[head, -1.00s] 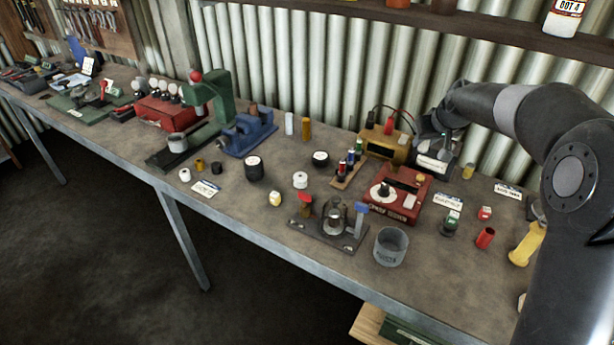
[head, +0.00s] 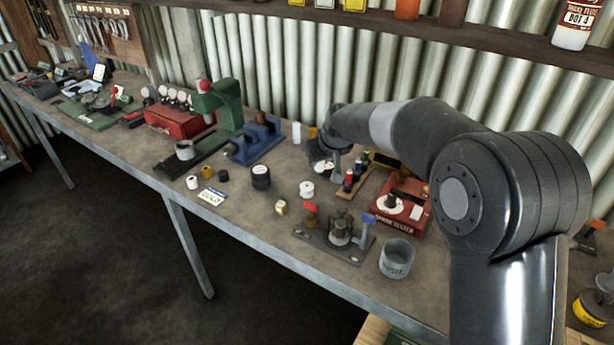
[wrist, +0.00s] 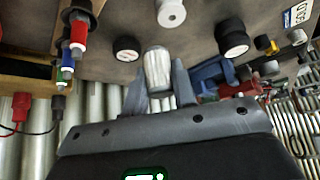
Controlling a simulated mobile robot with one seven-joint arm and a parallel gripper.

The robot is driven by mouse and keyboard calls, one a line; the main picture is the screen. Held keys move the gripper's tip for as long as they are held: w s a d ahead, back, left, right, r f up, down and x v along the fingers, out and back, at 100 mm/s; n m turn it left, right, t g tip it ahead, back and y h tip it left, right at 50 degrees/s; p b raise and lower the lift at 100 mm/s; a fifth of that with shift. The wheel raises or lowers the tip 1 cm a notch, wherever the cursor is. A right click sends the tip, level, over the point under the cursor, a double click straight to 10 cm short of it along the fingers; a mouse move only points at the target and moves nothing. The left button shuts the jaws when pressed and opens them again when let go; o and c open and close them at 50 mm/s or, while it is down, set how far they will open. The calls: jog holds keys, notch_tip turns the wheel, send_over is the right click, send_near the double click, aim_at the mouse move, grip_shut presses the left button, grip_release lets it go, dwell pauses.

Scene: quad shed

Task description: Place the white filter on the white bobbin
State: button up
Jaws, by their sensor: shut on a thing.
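My gripper (wrist: 160,85) is shut on the white filter (wrist: 157,68), a pale ribbed cylinder that shows between the two fingers in the wrist view. The white bobbin (head: 307,189) stands on the bench, in front of and a little left of my gripper. In the wrist view the white bobbin (wrist: 171,13) is at the top edge with its centre hole showing, apart from the filter.
A black bobbin (wrist: 127,48) is close to the held filter. A large black reel (head: 261,177), a blue vise (head: 253,140) and a white cylinder (head: 296,132) stand to the left. A red tester (head: 402,208) and a grey cup (head: 396,258) stand to the right.

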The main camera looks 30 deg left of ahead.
aim_at(307, 186)
jog(key=a+f, duration=0.1)
jog(key=a, duration=0.1)
jog(key=a+f, duration=0.1)
jog(key=shift+s+a+f, duration=0.2)
jog(key=shift+s+a, duration=0.15)
jog(key=shift+s, duration=0.05)
jog(key=shift+f, duration=1.9)
jog(key=shift+f, duration=0.2)
jog(key=o, duration=1)
jog(key=shift+c, duration=0.2)
jog(key=shift+r, duration=0.1)
jog(key=shift+s+d+r, duration=0.1)
jog(key=shift+d+r, duration=0.1)
jog(key=shift+r, duration=0.3)
jog(key=v, duration=1.1)
